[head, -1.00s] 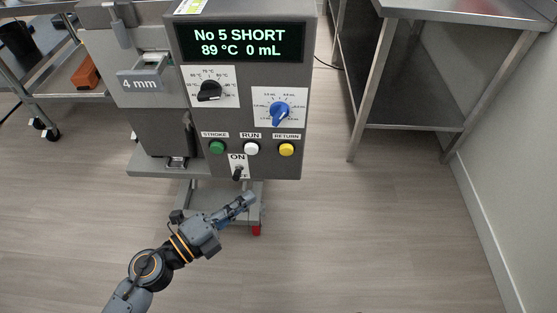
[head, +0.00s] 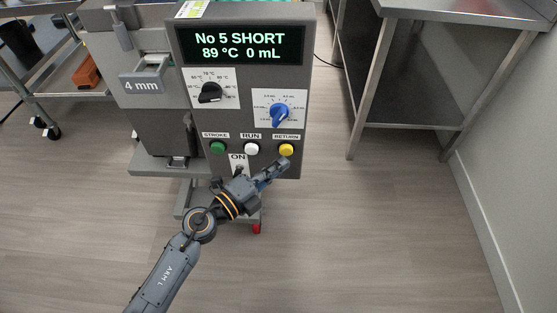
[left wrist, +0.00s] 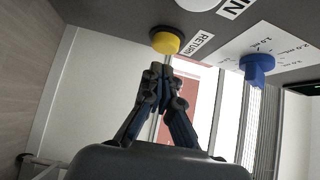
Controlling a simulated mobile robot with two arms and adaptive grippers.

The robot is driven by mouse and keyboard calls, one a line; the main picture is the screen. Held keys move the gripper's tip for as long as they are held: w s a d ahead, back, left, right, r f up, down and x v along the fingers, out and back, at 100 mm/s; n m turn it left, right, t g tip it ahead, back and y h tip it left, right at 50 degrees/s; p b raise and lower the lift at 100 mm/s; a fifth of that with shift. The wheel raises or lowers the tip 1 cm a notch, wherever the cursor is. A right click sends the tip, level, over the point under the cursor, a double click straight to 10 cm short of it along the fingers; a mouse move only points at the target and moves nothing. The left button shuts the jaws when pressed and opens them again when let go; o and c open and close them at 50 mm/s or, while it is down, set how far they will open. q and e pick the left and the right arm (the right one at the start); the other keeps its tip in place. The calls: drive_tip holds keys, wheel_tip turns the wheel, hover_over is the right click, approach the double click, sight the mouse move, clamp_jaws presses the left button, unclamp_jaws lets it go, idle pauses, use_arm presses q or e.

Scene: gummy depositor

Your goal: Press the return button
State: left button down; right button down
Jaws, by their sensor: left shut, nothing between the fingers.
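The yellow return button (head: 286,149) is on the lower right of the depositor's grey front panel, under the label RETURN. It also shows in the left wrist view (left wrist: 167,40), just beyond the fingertips. My left gripper (head: 284,164) is shut and empty, its tips just below the button in the head view. In the left wrist view the closed fingertips (left wrist: 160,70) point at the button, with a small gap showing in the picture. Whether they touch it cannot be told, but the button's face looks uncovered. My right gripper is not in view.
The white run button (head: 251,149) and green stroke button (head: 217,148) sit left of the return button. A blue knob (head: 279,115) is above it, a black knob (head: 210,92) further up. The display (head: 241,45) reads "No 5 SHORT, 89 °C 0 mL". A steel table (head: 455,12) stands right.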

sight(281, 151)
use_arm(q)
drive_tip(key=shift+w, duration=0.85)
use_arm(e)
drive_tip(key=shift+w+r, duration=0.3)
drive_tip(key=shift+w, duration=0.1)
use_arm(q)
drive_tip(key=shift+w, duration=0.1)
drive_tip(key=shift+w+a+r, duration=0.1)
drive_tip(key=shift+w+r, duration=0.05)
drive_tip(key=shift+w, duration=0.5)
drive_tip(key=shift+w+a+r, duration=0.1)
drive_tip(key=shift+a+r, duration=0.05)
drive_tip(key=shift+r, duration=0.05)
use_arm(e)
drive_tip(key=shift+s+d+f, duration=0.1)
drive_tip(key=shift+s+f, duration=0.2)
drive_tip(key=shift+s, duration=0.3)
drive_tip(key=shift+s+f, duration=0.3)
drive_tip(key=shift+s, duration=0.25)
use_arm(q)
drive_tip(key=shift+a, duration=0.1)
drive_tip(key=shift+s+a+f, duration=0.1)
drive_tip(key=shift+s+a, duration=0.15)
drive_tip(key=v, duration=1.1)
drive_tip(key=shift+s+f, duration=0.2)
drive_tip(key=shift+s, duration=0.2)
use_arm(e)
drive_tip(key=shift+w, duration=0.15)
